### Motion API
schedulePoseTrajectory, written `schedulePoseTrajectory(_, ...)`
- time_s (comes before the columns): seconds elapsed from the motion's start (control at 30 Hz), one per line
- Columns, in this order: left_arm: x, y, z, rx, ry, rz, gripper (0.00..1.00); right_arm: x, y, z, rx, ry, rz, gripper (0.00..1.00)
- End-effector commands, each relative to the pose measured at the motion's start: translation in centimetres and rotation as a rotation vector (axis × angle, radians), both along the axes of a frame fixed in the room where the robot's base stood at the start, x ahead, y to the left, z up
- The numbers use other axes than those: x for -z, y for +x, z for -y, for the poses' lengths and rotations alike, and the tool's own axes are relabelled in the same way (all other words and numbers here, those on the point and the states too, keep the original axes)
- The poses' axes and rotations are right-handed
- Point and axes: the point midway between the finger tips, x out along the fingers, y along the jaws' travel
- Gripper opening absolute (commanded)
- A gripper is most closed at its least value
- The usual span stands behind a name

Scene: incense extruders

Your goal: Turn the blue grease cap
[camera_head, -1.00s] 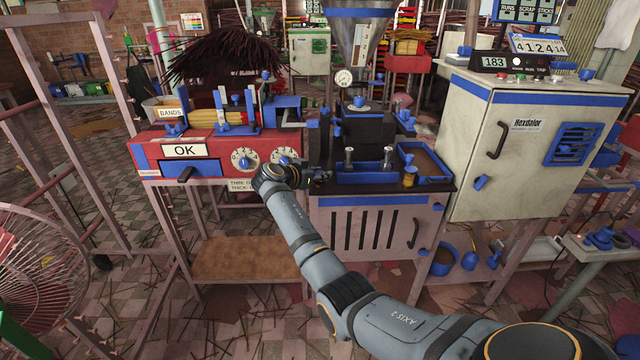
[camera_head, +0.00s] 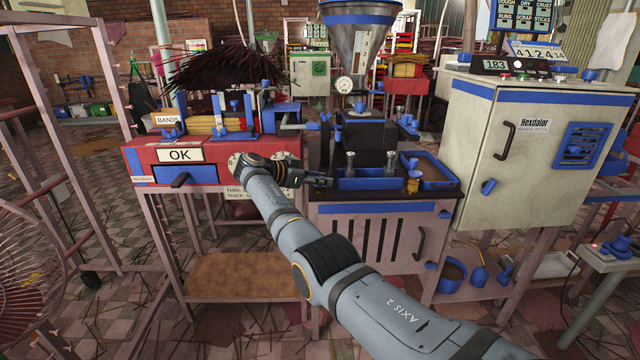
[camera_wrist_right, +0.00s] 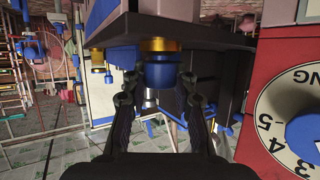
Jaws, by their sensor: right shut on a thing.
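The blue grease cap (camera_wrist_right: 160,75) hangs under a brass collar (camera_wrist_right: 160,45) in the right wrist view, at the side of the dark extruder body. My right gripper (camera_wrist_right: 160,88) has one black finger on each side of the cap and is shut on it. In the head view my right gripper (camera_head: 322,182) reaches the left side of the extruder (camera_head: 362,132). The cap is hidden there or too small to tell. My left gripper is not in view.
The red machine (camera_head: 140,165) with an OK sign (camera_head: 180,155) stands close on the left. Its dial (camera_wrist_right: 300,125) is near the right finger in the wrist view. A blue-edged tray (camera_head: 428,170) sits right of the extruder. A pale cabinet (camera_head: 500,150) stands further right.

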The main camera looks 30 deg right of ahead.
Motion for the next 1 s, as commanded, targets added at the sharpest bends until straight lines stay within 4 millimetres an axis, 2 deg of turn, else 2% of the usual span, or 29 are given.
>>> schedulePoseTrajectory(0.4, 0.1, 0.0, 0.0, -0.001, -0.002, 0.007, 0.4, 0.3, -0.1, -0.1, 0.005, 0.004, -0.005, 0.0)
schedulePoseTrajectory(0.43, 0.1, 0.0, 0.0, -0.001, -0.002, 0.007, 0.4, 0.3, -0.1, -0.1, 0.005, 0.004, -0.005, 0.28)
schedulePoseTrajectory(0.6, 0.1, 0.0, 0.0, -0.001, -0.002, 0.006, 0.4, 0.2, 0.0, 0.0, 0.005, 0.003, -0.004, 0.51)
schedulePoseTrajectory(0.87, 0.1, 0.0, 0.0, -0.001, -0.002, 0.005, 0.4, 0.1, 0.0, 0.0, 0.005, 0.001, -0.002, 0.51)
schedulePoseTrajectory(1.0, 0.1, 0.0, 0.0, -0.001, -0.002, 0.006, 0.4, -0.4, 0.0, -1.0, 0.002, 0.001, 0.0, 0.51)
